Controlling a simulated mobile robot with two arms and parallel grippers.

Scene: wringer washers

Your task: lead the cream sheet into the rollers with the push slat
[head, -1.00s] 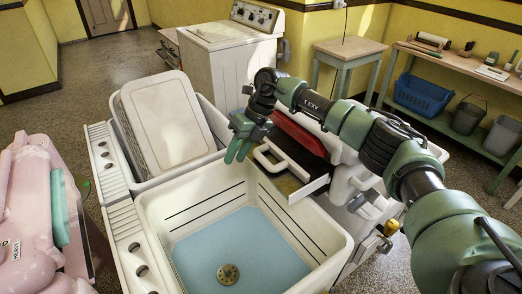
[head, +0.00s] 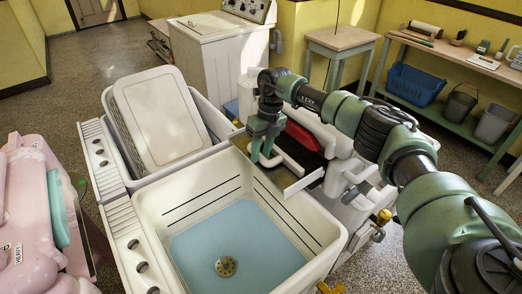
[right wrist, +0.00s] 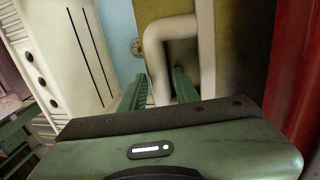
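My right gripper (head: 262,150) is at the white looped handle (head: 284,166) over the wringer's tray, beside the red part (head: 303,136). In the right wrist view, the fingers (right wrist: 160,92) stand apart on either side of one bar of the white handle (right wrist: 158,50). Slim gaps seem to show beside the bar, and its lower end is hidden by the gripper. I cannot make out the cream sheet or the rollers. I cannot tell whether the white handle belongs to the push slat. My left gripper is not in view.
A white tub (head: 147,216) with a blue bottom is in front, with a white basket (head: 160,120) in the tub behind. A pink machine (head: 30,200) stands at the left. A bench with a blue bin (head: 414,85) is at the far right.

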